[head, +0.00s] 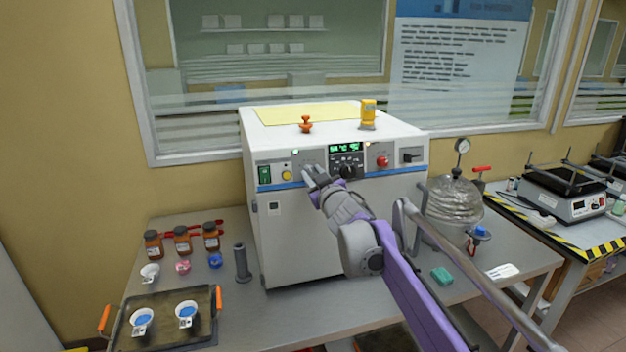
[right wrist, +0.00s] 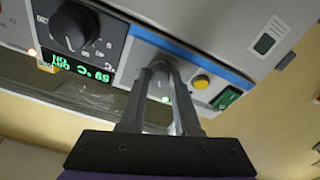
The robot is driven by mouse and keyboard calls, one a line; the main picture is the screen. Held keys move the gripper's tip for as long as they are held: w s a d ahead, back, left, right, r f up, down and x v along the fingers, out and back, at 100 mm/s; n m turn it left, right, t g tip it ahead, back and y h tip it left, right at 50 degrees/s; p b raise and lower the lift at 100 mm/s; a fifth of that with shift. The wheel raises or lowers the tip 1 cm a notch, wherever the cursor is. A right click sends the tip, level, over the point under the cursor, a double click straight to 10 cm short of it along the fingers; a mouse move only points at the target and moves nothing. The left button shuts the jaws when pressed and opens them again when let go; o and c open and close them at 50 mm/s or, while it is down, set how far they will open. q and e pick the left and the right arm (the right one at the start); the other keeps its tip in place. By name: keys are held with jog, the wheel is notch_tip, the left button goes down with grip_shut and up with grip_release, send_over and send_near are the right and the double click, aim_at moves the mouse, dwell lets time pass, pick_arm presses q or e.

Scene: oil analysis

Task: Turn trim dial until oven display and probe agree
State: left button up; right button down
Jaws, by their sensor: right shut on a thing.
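The oven (head: 330,240) is a large white box with a control panel along its upper front. Its green-lit display (head: 345,149) also shows in the right wrist view (right wrist: 80,68), upside down and too blurred to read surely. My right gripper (head: 312,178) is at the panel, left of the display. In the right wrist view my right gripper (right wrist: 162,75) is shut on a small grey knob (right wrist: 160,86), which looks like the trim dial. A yellow handheld device (head: 367,113), perhaps the probe readout, stands on the oven top; its reading is too small to read. My left gripper is not in view.
A black dial (head: 347,171) sits below the display. A green switch (head: 265,174) and yellow button (head: 286,175) are left of my gripper. A glass vessel with gauge (head: 455,200) stands right of the oven. A tray (head: 170,343) and brown bottles (head: 182,240) are at left.

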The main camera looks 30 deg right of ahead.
jog(key=shift+n, duration=0.6)
jog(key=c, duration=0.6)
grip_release()
jog(key=shift+s, duration=0.15)
jog(key=s, duration=0.3)
jog(key=s+a+b, duration=0.1)
jog(key=s, duration=0.3)
jog(key=s+a, duration=0.1)
jog(key=s, duration=0.2)
jog(key=shift+s, duration=0.2)
